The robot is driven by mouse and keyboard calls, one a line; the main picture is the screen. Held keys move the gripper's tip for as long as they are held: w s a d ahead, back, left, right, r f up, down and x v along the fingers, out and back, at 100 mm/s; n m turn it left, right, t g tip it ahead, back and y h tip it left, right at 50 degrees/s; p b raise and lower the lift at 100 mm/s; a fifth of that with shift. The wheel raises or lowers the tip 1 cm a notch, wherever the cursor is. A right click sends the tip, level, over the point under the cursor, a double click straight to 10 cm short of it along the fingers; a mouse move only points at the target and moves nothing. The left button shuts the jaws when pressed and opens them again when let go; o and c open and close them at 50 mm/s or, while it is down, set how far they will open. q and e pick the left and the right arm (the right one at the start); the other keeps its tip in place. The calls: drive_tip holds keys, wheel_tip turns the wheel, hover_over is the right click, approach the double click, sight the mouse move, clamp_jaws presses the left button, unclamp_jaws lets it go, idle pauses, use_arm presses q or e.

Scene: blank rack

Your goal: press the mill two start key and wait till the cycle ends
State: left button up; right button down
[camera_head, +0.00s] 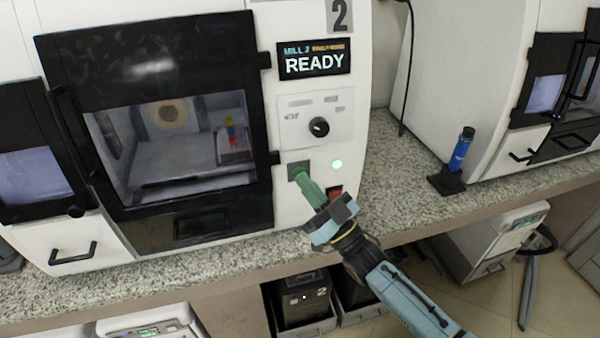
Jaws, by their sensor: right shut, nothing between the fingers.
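Mill two (290,90) is a white machine with a large 2 on its front. Its display (314,61) reads "MILL 2" and "READY". The start key (293,167) is a dark square on the lower panel, partly hidden by my fingers. My right gripper (301,177) is shut and empty, its green fingertips at the key; I cannot tell whether they touch it. My left gripper is not in view.
A round green lamp (337,164) glows beside the key, and a red key (335,192) is partly behind my gripper. A black knob (319,127) sits above. A blue cylinder on a black stand (447,181) is on the speckled counter (395,190). Another machine stands right.

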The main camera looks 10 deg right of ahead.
drive_tip(key=shift+w, duration=0.25)
idle(0.6)
drive_tip(key=shift+s+p, duration=0.35)
drive_tip(key=shift+s, duration=0.4)
drive_tip(key=s+p, duration=0.2)
drive_tip(key=s, duration=0.3)
drive_tip(key=shift+d+r+p, duration=0.1)
drive_tip(key=shift+r+p, duration=0.05)
drive_tip(key=shift+p, duration=0.2)
